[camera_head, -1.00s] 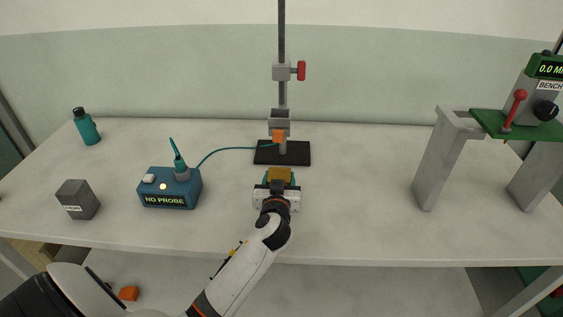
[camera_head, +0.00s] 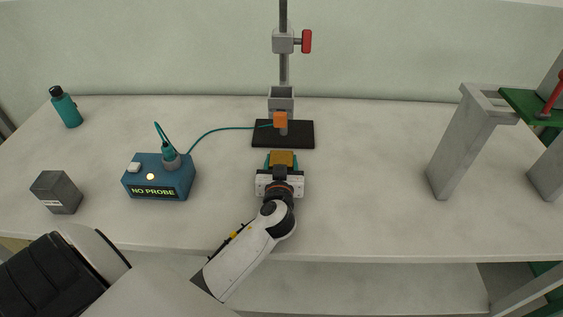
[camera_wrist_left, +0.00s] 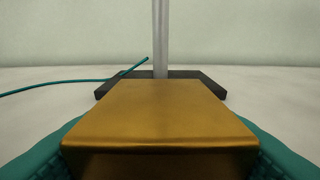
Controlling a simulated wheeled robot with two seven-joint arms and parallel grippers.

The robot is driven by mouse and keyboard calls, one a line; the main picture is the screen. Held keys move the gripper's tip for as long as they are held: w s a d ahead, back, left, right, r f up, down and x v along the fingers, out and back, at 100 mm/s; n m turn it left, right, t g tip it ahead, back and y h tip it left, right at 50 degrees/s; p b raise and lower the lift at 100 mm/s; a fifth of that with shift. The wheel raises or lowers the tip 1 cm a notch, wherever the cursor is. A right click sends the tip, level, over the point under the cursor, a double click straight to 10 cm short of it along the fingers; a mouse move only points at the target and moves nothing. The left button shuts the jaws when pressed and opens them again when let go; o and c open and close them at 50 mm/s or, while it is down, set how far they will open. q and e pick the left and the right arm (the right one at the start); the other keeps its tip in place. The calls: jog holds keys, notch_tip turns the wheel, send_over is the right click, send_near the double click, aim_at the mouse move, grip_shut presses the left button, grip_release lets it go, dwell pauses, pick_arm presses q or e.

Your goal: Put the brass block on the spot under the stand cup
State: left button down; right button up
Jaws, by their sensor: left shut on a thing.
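The brass block (camera_head: 282,157) is held between the teal fingertips of my left gripper (camera_head: 281,164), just in front of the stand's black base (camera_head: 300,134). In the left wrist view the brass block (camera_wrist_left: 160,115) fills the lower middle, with teal fingers on both sides. The stand cup (camera_head: 281,100) is a grey open box on the upright pole, above the base. An orange piece (camera_head: 280,119) sits right under the cup, with a teal cable running to it. The spot under the cup cannot be made out. My right gripper is not in view.
A blue box (camera_head: 160,178) reading "NO PROBE" stands left, its teal cable (camera_head: 215,130) crossing to the stand. A dark grey block (camera_head: 57,192) and a teal bottle (camera_head: 66,106) stand farther left. A grey frame (camera_head: 462,145) stands right. The table between is clear.

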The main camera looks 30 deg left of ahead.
pick_arm(q)
jog(key=shift+s+d+r, duration=0.1)
jog(key=shift+d+r, duration=0.05)
jog(key=c, duration=0.5)
grip_release()
jog(key=shift+f, duration=0.25)
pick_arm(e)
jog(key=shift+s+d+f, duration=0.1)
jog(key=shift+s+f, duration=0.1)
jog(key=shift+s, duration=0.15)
pick_arm(q)
jog(key=shift+r, duration=0.1)
jog(key=shift+r, duration=0.2)
jog(key=b+v, duration=0.2)
jog(key=v, duration=0.8)
jog(key=shift+s+d+f, duration=0.1)
jog(key=shift+s+f, duration=0.05)
jog(key=shift+s, duration=0.15)
jog(key=shift+s+d+r, duration=0.25)
jog(key=shift+s+d, duration=0.1)
jog(key=shift+s, duration=0.25)
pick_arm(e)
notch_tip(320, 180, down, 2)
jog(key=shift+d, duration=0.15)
